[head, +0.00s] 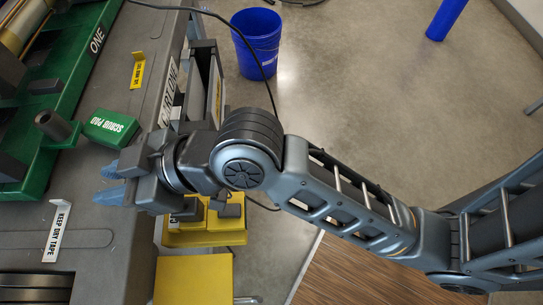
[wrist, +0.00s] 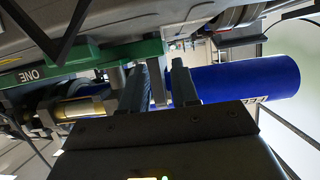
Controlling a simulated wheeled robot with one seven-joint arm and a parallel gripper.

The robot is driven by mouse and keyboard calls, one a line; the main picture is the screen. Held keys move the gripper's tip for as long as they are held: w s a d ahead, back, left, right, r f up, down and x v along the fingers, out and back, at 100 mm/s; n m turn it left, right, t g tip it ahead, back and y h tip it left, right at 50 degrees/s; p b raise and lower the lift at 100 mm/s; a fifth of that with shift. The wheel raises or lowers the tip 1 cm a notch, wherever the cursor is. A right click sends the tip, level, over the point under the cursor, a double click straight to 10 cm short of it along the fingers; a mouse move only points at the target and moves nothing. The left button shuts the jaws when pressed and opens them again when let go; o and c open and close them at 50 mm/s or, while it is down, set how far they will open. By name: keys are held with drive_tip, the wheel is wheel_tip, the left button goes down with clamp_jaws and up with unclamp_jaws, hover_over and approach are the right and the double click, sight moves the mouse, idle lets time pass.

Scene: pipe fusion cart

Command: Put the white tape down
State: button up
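The white tape (head: 57,231), a thin L-shaped white piece lettered "KEEP DRY TAPE", is on the grey cart top (head: 105,262) at the lower left of the head view. My gripper (head: 108,183) is above the cart, up and to the right of the tape and apart from it. Its two blue-grey fingers stand a little apart, and I see nothing held between them. The wrist view also shows the fingers (wrist: 169,84) with a gap between them. I cannot make out the tape in the wrist view.
A green block (head: 110,127) marked "SCRUB PAD" and a yellow tag (head: 137,70) are on the cart. A green fixture (head: 85,65) lies at upper left. Yellow trays (head: 195,278) are at the cart's side. A blue bucket (head: 257,45) stands on open floor.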

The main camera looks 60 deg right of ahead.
drive_tip(key=s+d+f+m, duration=0.1)
drive_tip(key=s+d, duration=0.1)
drive_tip(key=s+d+f+m+h, duration=0.1)
drive_tip(key=s+d+f, duration=0.1)
drive_tip(key=s+d+f+t+h, duration=0.1)
drive_tip(key=s+d, duration=0.1)
drive_tip(key=shift+f+m, duration=0.25)
drive_tip(key=shift+m, duration=0.15)
drive_tip(key=s+d+r+m+t+h, duration=0.1)
drive_tip(key=s+d, duration=0.4)
drive_tip(key=s, duration=0.6)
drive_tip(key=s+d+r+m+t+h, duration=0.1)
drive_tip(key=s+d+h, duration=0.3)
drive_tip(key=s, duration=0.6)
drive_tip(key=shift+s+d+r+m, duration=0.4)
drive_tip(key=shift+d+m, duration=0.15)
drive_tip(key=shift+m, duration=0.25)
drive_tip(key=shift+f, duration=0.1)
